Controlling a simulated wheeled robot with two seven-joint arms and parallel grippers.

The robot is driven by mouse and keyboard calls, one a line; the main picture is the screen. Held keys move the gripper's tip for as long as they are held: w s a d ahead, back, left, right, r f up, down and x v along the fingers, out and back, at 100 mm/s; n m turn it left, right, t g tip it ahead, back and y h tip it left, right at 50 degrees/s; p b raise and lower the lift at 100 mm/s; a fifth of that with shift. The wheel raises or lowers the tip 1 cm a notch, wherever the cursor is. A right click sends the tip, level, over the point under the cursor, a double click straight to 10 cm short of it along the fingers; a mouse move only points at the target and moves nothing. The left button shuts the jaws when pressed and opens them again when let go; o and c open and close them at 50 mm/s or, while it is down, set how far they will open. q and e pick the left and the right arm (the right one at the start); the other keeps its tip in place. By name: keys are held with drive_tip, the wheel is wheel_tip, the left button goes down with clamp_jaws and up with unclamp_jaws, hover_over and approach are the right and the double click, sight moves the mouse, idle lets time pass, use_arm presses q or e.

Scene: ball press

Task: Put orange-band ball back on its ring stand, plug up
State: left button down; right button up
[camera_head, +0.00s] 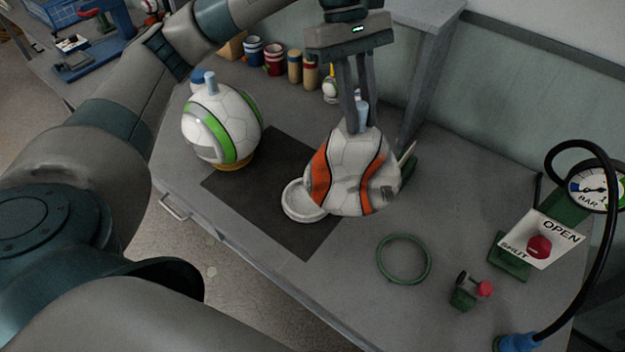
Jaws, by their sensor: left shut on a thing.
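The orange-band ball (349,172) is white with orange bands and looks slack and creased. My left gripper (357,128) is shut on its pale blue plug (362,112), which points up, and the ball hangs below the fingers. A pale ring stand (297,203) lies on the dark mat (315,238), partly hidden behind the ball's lower left side. I cannot tell whether the ball touches it. A green-band ball (222,124) sits on a yellowish stand (234,164) at the mat's left, its blue plug up. My right gripper is not in view.
A green ring (404,260) lies on the bench right of the mat. A small red-knobbed valve (470,290), an OPEN/SHUT switch (539,246), a black hose (612,220) and a gauge (595,189) stand at the right. Cups (274,58) and small bottles line the back.

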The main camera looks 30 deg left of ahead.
use_arm(q)
drive_tip(key=shift+w+a+f+p, duration=0.1)
drive_tip(key=shift+a+f+p, duration=0.2)
drive_tip(key=shift+a, duration=0.2)
drive_tip(key=a+f+p, duration=0.4)
drive_tip(key=a+f, duration=0.2)
drive_tip(key=a, duration=0.4)
drive_tip(key=shift+w+a+f+p, duration=0.2)
drive_tip(key=shift+w+a+p, duration=0.15)
drive_tip(key=shift+w, duration=0.1)
wheel_tip(320, 180, down, 4)
drive_tip(key=shift+p, duration=1.25)
